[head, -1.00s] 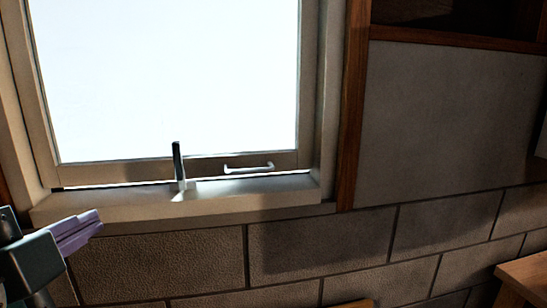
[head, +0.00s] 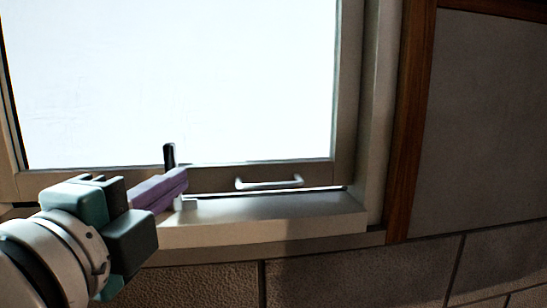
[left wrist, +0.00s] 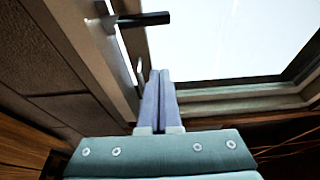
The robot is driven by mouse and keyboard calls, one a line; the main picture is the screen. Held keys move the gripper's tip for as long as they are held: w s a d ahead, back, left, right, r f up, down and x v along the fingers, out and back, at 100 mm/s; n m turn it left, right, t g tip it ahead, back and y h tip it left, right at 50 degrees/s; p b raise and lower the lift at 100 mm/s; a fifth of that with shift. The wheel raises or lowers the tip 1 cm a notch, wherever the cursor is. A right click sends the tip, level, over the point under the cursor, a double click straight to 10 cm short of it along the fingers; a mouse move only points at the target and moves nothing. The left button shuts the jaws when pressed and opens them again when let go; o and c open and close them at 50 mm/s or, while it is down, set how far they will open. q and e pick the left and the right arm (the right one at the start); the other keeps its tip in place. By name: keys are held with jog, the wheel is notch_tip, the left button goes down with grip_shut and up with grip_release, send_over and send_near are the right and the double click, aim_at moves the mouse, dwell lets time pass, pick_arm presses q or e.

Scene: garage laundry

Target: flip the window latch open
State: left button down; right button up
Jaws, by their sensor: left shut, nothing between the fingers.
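The window latch (head: 170,155) is a slim dark lever standing upright at the bottom of the window frame, with a pale metal base (head: 187,203) on the sill. In the left wrist view the lever (left wrist: 143,19) lies across the top of the picture. My left gripper (head: 184,181) has purple fingers, shut and empty. In the head view they cover the lever's lower part. In the left wrist view the fingertips (left wrist: 158,73) sit apart from the lever, with a gap in the picture; contact is not visible. My right gripper is not in view.
A pale bar handle (head: 269,183) is on the window's lower rail, right of the latch. The sill (head: 280,215) is otherwise bare. A wooden post (head: 408,130) and a block wall (head: 350,270) lie right of and below the window.

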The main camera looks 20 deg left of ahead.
pick_arm(q)
jog(key=p+x, duration=0.2)
jog(key=x, duration=0.7)
jog(key=shift+w+a+r, duration=0.1)
jog(key=shift+w+r, duration=0.05)
jog(key=shift+a+p, duration=0.35)
jog(key=shift+p, duration=0.1)
jog(key=shift+s+a+p, duration=0.25)
jog(key=shift+s+a, duration=0.2)
jog(key=shift+a, duration=0.25)
jog(key=shift+s+a+p, duration=0.2)
jog(key=shift+s+a, duration=0.25)
jog(key=shift+a, duration=0.2)
